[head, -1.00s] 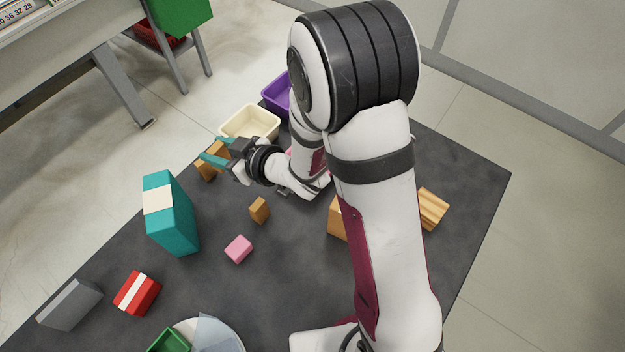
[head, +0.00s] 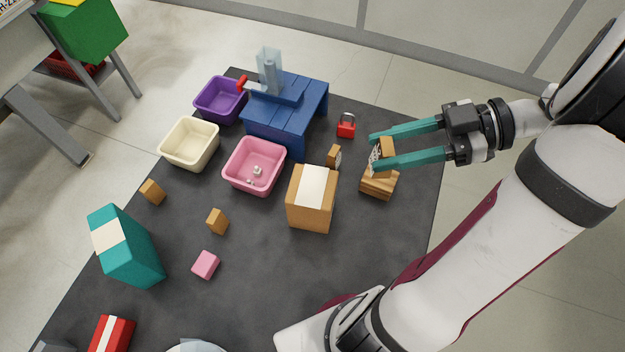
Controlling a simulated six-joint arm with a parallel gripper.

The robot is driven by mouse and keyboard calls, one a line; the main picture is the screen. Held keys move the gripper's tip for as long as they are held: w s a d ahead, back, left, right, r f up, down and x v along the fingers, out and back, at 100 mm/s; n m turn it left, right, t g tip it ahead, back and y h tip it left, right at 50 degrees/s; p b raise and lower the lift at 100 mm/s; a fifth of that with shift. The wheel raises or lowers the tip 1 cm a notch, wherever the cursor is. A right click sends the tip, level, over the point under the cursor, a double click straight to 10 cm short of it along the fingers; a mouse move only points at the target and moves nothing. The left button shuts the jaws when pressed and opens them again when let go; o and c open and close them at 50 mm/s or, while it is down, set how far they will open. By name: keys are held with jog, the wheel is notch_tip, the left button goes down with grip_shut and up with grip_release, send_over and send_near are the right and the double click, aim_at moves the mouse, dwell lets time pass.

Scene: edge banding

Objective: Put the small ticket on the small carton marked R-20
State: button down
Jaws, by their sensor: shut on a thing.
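My gripper (head: 372,152) is at the right side of the table, its teal fingers shut on a small brown carton (head: 387,147). A white face with dark marks shows at the carton's left side; I cannot read it. The held carton is at the striped wooden block (head: 378,187); whether they touch is unclear. Other small brown cartons stand at the left (head: 152,191), in the middle (head: 217,221) and near the padlock (head: 334,155). The last has a pale round mark on its side. I can read R-20 on none of them, and cannot make out a separate ticket.
A larger carton (head: 311,212) with a white top strip stands left of the wooden block. Purple (head: 218,101), cream (head: 190,146) and pink (head: 253,168) bins and a blue bench (head: 310,100) stand behind. A red padlock (head: 346,127) is nearby.

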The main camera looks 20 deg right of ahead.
jog(key=shift+w+a+f, duration=1.15)
jog(key=shift+a+f, duration=0.3)
jog(key=shift+f, duration=0.35)
jog(key=shift+w+a+f, duration=1.2)
jog(key=shift+a+f, duration=0.25)
jog(key=shift+f, duration=0.4)
jog(key=shift+w+a+f, duration=1.15)
jog(key=shift+a+f, duration=0.3)
jog(key=shift+f, duration=0.35)
jog(key=shift+f, duration=0.2)
jog(key=shift+c, duration=2.1)
grip_release()
jog(key=shift+r, duration=0.1)
